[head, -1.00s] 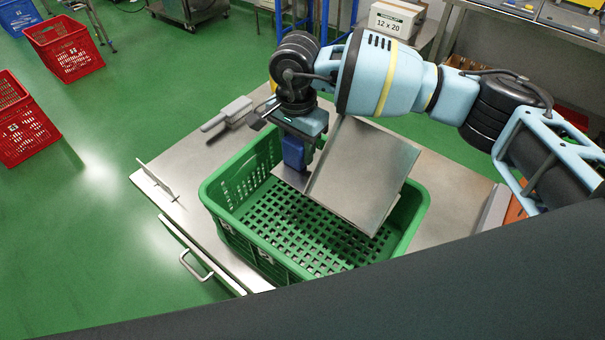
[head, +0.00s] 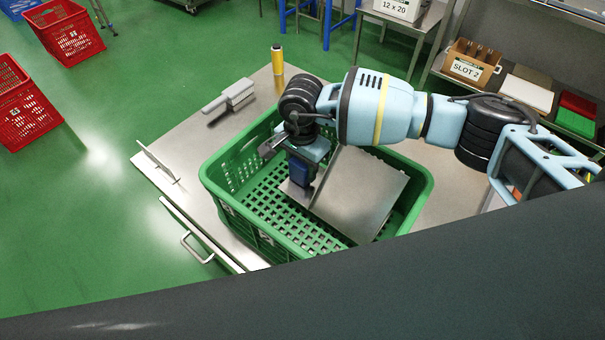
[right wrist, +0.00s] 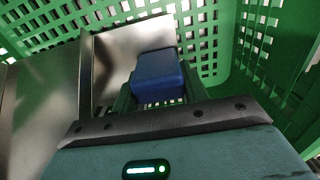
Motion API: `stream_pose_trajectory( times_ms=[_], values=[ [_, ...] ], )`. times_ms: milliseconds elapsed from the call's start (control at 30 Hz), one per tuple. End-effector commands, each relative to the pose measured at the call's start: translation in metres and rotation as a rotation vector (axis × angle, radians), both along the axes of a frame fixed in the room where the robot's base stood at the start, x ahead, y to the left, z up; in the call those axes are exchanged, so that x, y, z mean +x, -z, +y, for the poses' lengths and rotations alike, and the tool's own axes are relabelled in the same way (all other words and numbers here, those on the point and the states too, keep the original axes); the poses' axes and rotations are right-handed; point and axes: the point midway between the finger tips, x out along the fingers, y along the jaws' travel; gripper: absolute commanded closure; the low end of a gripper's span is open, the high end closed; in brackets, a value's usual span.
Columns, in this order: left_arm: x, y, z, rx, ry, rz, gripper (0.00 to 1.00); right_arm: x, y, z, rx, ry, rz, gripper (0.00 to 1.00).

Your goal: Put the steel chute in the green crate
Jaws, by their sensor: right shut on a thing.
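The steel chute (head: 362,192) is a bent, shiny metal sheet, tilted inside the green crate (head: 232,222) over its right half. My right gripper (head: 301,172) reaches down into the crate and is shut on the blue block at the chute's left side, which looks like its grip. In the right wrist view the blue block (right wrist: 158,76) sits between the fingers, with the chute's steel (right wrist: 120,48) behind and to the left. The crate's slotted wall (right wrist: 215,45) is close around them. Whether the chute touches the crate floor I cannot tell. My left gripper is not in view.
The crate stands on a steel table (head: 190,140). A shelf with a SLOT 2 box (head: 467,68) is at far right.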

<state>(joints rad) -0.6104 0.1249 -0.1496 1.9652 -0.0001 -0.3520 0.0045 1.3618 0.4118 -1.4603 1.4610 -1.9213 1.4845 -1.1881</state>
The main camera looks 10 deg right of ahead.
Motion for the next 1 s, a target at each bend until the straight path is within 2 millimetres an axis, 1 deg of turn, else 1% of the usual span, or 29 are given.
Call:
stream_pose_trajectory(
  times_ms=[67,167,400,667,800,833,1000],
  values=[
    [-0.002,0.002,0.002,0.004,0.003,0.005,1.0,0.0,0.0,0.0,0.001,0.0,-0.001,0.88],
    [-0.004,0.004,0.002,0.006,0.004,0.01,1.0,0.0,0.006,0.0,0.0,0.0,0.0,0.88],
    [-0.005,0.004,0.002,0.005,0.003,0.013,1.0,-0.001,0.035,0.001,0.0,-0.001,0.001,0.88],
    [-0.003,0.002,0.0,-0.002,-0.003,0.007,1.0,0.0,0.036,0.0,0.001,-0.001,-0.001,0.88],
    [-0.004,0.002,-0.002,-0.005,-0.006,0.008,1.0,0.0,0.041,0.0,0.001,-0.001,0.001,0.88],
    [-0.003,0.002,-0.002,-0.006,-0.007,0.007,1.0,0.0,0.041,0.0,0.001,-0.001,0.001,0.55],
    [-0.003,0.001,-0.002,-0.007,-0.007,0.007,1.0,0.0,0.04,0.0,0.001,-0.001,-0.001,0.35]
  ],
)
